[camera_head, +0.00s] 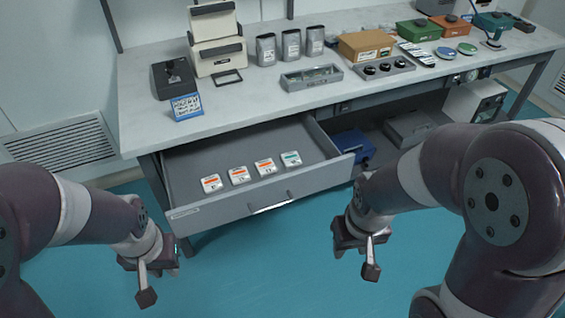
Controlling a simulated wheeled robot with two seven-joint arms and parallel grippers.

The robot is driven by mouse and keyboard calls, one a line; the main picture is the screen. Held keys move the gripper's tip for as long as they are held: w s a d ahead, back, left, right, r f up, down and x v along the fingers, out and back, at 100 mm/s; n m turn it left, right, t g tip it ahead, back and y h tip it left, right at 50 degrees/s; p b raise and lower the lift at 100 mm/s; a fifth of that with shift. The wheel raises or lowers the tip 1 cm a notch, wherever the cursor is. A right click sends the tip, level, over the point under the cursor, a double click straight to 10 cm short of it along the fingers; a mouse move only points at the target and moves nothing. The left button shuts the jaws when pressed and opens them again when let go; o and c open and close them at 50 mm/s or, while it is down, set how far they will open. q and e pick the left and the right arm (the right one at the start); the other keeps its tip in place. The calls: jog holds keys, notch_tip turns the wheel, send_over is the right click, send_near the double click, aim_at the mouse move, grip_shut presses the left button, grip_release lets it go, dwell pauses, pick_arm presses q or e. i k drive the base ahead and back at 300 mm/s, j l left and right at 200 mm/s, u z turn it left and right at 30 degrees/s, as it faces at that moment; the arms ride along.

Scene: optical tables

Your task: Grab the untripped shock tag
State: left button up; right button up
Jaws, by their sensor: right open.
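Shock tags lie flat in a row in the open grey drawer (230,158). Three have an orange band: the left tag (211,183), the second tag (239,175) and the third tag (265,166). The rightmost tag (291,159) has a teal-green band and differs from the others. Their small print is too small to read. My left gripper (160,283) is open and empty, low in front of the drawer's left end. My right gripper (355,259) is open and empty, in front of the drawer's right end. Neither touches a tag.
The bench top (245,108) above the drawer holds a sign (187,106), grey pouches (291,45), a grey tray (311,78) and coloured boxes. A blue box (353,145) stands below, right of the drawer. The drawer's front panel (270,197) stands between my grippers and the tags.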

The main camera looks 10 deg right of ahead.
aim_at(292, 159)
jog(key=i+l, duration=1.25)
jog(key=i, duration=0.15)
